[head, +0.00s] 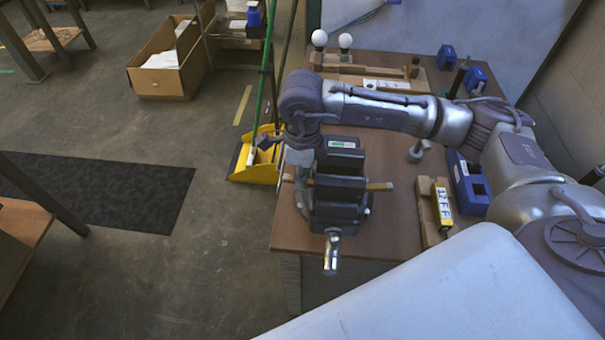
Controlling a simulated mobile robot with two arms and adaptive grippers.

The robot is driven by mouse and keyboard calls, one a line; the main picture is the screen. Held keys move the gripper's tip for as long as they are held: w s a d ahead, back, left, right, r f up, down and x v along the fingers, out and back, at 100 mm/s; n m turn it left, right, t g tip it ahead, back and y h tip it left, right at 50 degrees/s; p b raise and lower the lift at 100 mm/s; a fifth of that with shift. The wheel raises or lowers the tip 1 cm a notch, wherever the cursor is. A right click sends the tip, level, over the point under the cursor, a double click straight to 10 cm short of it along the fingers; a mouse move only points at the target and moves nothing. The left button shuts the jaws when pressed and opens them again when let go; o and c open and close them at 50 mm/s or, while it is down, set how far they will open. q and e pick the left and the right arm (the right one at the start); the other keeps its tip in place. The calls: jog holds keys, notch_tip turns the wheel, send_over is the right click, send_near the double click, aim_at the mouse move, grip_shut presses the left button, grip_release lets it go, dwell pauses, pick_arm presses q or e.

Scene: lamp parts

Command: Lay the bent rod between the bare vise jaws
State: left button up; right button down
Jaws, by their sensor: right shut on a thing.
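The black vise (338,212) stands near the left edge of the wooden table, its metal handle pointing toward me. A brass-yellow rod (380,186) runs across the vise and sticks out on its right. A short yellow piece also shows on the left side, by my gripper. The middle of the rod is hidden among the dark vise blocks, and I cannot make out its bend or whether it rests on the vise. My right gripper (302,196) points down at the vise's left side, shut on the rod's left part; its fingertips are partly hidden. My left gripper is not in view.
On the table's right are a yellow labelled device (442,206), a blue holder (470,186) and a small grey knob-like part (415,153). White bulbs (319,39) stand at the back. A yellow dustpan (245,166) stands on the floor left of the table.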

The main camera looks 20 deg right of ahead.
jog(key=shift+f, duration=0.1)
jog(key=c, duration=1.1)
grip_release()
jog(key=shift+o, duration=0.2)
